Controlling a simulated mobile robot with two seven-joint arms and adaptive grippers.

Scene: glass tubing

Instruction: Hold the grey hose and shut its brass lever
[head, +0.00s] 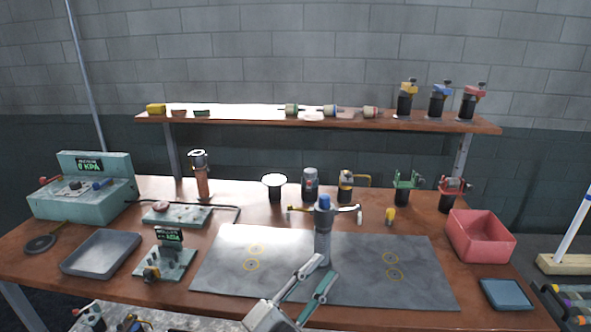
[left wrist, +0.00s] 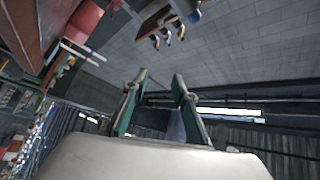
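A grey upright cylinder (head: 322,242) with a blue top (head: 324,203) stands on the grey mat; I cannot tell whether it is the grey hose. My right gripper is out of view.
A red bin (head: 480,238) and blue tray (head: 507,294) stand at the right, a grey tray (head: 101,252) and teal gauge box (head: 80,200) at the left. Several clamps and cans line the back, below a shelf (head: 250,119).

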